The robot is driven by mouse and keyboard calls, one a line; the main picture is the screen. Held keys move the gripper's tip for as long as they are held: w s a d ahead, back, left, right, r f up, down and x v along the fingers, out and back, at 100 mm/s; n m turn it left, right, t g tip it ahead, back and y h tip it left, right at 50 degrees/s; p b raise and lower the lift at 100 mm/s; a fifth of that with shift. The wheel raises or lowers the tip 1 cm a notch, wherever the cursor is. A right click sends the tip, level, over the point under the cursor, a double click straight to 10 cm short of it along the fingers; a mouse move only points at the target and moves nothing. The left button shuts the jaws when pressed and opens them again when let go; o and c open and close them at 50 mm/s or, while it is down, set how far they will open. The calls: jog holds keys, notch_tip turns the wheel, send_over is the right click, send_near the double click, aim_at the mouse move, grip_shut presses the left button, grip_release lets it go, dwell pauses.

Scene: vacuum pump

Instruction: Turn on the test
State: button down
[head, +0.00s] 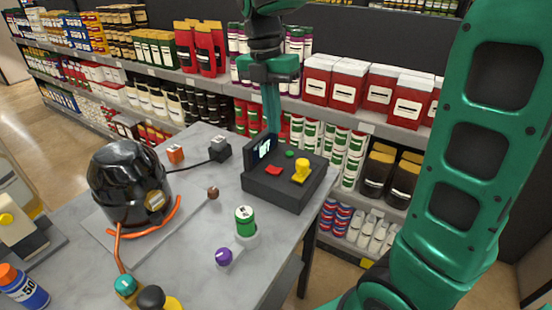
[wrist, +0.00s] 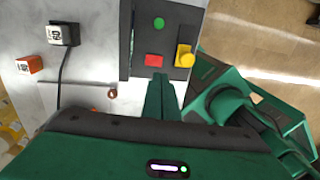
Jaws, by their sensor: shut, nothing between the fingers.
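The dark control box (head: 276,190) stands on the table, with an upright screen (head: 263,149) at its back showing small lit text that I cannot read surely. On its top are a green button (head: 290,154), a red button (head: 273,170) and a yellow knob (head: 301,170). The wrist view also shows the green button (wrist: 158,24), red button (wrist: 153,60) and yellow knob (wrist: 184,56). My gripper (head: 271,128) is shut and empty, pointing down above the box's back part. In the wrist view its fingertips (wrist: 158,78) appear near the red button; contact cannot be told.
A glossy black vessel (head: 130,185) with an orange hose (head: 120,246) stands on the table's left. Stocked shelves stand behind the table.

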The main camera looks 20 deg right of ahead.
aim_at(275, 169)
jog(key=f, duration=0.7)
jog(key=s+f, duration=0.1)
jog(key=f, duration=0.3)
jog(key=shift+d, duration=0.4)
jog(key=shift+s+f, duration=0.15)
jog(key=shift+f, duration=0.1)
jog(key=shift+w+a+r, duration=0.15)
jog(key=shift+w+a, duration=0.25)
jog(key=shift+w, duration=0.3)
jog(key=shift+r, duration=0.1)
notch_tip(275, 169, up, 14)
jog(key=w+a, duration=0.1)
jog(key=shift+w, duration=0.25)
